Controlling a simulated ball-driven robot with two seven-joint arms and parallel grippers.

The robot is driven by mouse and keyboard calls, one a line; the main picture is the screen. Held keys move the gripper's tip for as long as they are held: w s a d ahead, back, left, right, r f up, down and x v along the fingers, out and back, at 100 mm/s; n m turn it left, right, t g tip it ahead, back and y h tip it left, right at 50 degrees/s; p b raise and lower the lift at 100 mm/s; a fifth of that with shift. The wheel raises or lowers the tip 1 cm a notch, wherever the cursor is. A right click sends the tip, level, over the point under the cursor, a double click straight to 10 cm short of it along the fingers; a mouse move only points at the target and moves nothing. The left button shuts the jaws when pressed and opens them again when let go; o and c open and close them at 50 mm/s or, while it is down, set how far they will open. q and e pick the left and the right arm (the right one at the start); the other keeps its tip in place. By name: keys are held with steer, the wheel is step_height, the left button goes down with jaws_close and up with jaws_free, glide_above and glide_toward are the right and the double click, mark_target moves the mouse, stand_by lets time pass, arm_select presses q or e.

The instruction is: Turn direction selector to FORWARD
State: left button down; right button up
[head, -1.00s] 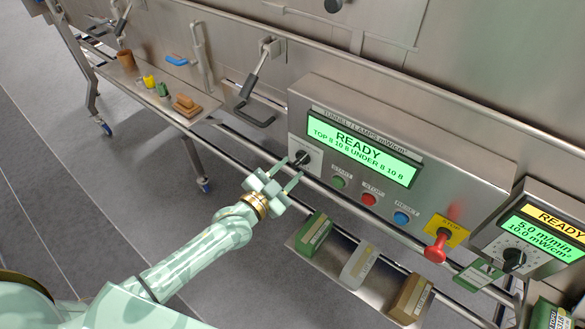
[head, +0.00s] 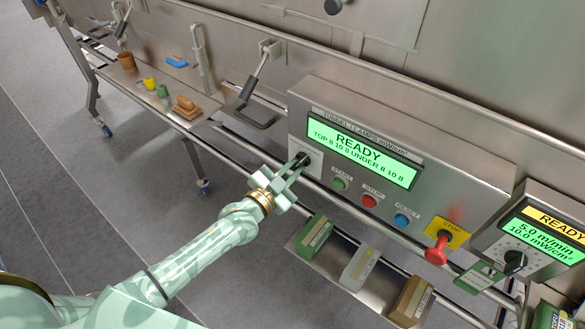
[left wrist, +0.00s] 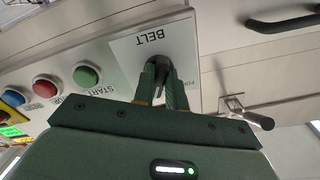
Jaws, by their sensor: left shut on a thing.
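The direction selector is a black rotary knob (head: 303,158) on a white plate (head: 314,160) at the left end of the tunnel panel (head: 440,165). In the left wrist view the plate reads BELT (left wrist: 126,45), and the knob (left wrist: 158,63) sits between the fingertips. My left gripper (head: 297,165) is shut on the knob; it also shows in the left wrist view (left wrist: 161,75). The fingers hide part of the knob and of the plate's small lettering, so the knob's pointing direction cannot be read. My right gripper is not in view.
The panel's screen (head: 362,149) reads READY. Green (head: 339,184), red (head: 370,201) and blue (head: 402,219) buttons sit right of the knob, then a red stop knob (head: 438,250). A rail and a shelf with boxes (head: 314,235) lie below. A bent handle (head: 259,80) stands to the left.

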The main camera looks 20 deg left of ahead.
arm_select(q)
steer(key=shift+n+p, duration=0.5)
steer(key=shift+n, duration=0.7)
steer(key=n+p, duration=0.1)
steer(key=n, duration=0.1)
steer(key=shift+s+d+n, duration=0.1)
steer(key=shift+d+n, duration=0.05)
steer(key=shift+n, duration=0.25)
steer(key=n, duration=0.3)
steer(key=shift+p, duration=0.3)
steer(key=shift+d+n, duration=0.1)
steer(key=shift+n, duration=1.5)
steer(key=shift+f, duration=0.1)
steer(key=c, duration=1.4)
jaws_free()
steer(key=shift+c, duration=0.2)
